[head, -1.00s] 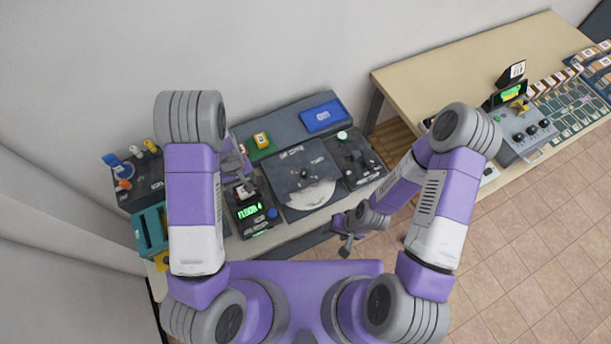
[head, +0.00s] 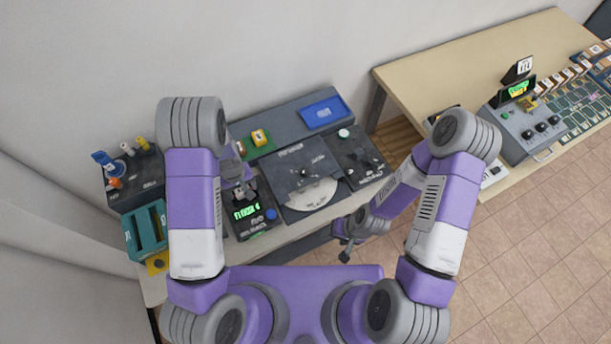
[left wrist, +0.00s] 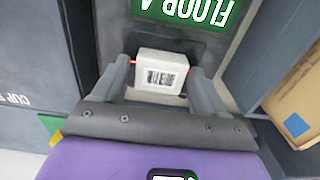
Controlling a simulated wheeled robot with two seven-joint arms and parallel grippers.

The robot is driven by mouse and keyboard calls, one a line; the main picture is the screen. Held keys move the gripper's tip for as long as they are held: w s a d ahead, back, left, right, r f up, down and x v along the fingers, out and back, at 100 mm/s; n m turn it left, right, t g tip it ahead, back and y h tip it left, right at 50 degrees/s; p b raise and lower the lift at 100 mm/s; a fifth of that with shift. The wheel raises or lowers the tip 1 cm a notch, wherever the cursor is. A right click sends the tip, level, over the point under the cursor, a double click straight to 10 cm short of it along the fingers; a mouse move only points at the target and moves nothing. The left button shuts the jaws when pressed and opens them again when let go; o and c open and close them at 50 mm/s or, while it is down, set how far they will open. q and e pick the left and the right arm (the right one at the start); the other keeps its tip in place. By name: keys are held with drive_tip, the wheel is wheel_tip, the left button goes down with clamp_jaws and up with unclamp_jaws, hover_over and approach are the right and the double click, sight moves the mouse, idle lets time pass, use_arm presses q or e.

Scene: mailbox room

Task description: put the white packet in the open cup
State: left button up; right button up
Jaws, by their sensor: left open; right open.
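The white packet (left wrist: 161,74), a small block with a barcode label, is between the two fingers of my left gripper (left wrist: 163,85) in the left wrist view. The fingers are open on either side of it; I cannot tell whether they touch it. In the head view my left gripper (head: 245,190) is mostly behind my arm, at the green-lit floor display (head: 246,212). A dark panel (head: 293,165) with a pale round sector (head: 310,197) is to its right; "CUP" lettering shows in the left wrist view. I cannot make out the open cup. My right gripper (head: 345,243) is open and empty before the bench.
A teal box (head: 146,232) and a dark rack (head: 135,178) with colored knobs stand at the left. A blue tray (head: 323,114) and a yellow item (head: 259,137) are at the back. A wooden table (head: 450,65) with a control box stands right. A cardboard box (left wrist: 300,100) shows in the wrist view.

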use_arm(q)
drive_tip(key=c, duration=1)
drive_tip(key=shift+r+p, duration=1.85)
drive_tip(key=shift+r, duration=0.45)
